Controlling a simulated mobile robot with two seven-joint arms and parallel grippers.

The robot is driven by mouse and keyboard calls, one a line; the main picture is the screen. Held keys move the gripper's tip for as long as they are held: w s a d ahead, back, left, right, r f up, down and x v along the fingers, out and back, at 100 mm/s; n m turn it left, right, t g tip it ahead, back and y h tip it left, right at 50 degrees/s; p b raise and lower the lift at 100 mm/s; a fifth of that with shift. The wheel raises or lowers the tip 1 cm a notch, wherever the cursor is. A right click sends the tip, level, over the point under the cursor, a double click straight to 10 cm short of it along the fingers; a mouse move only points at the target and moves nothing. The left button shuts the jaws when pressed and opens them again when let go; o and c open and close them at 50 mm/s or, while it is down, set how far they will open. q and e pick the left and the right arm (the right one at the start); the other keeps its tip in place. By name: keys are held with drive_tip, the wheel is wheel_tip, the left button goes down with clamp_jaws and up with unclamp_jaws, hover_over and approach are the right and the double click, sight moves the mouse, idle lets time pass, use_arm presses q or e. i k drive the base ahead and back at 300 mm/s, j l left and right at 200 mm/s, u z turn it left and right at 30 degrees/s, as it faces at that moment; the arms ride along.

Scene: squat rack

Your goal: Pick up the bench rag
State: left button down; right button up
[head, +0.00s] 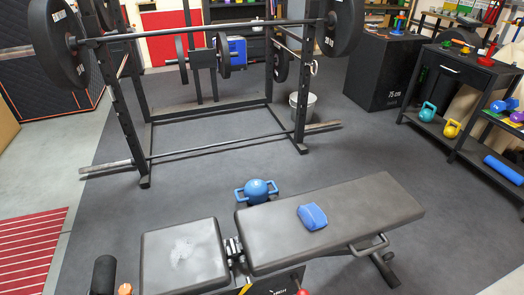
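A blue folded cloth, which looks like the bench rag (312,216), lies on the long back pad of the black weight bench (370,207). It sits near the middle of that pad, and nothing covers it. The bench's shorter seat pad (160,270) is to the left and bears a pale whitish smudge. Neither of my grippers shows in the head view.
A blue two-handled weight (257,190) is just behind the bench. The squat rack with its loaded barbell (200,30) stands farther back. A dark shelf with kettlebells (427,111) is at the right. Grey floor (410,180) is clear between bench and shelf.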

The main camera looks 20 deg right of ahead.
sight(312, 217)
drive_tip(key=z, duration=1.1)
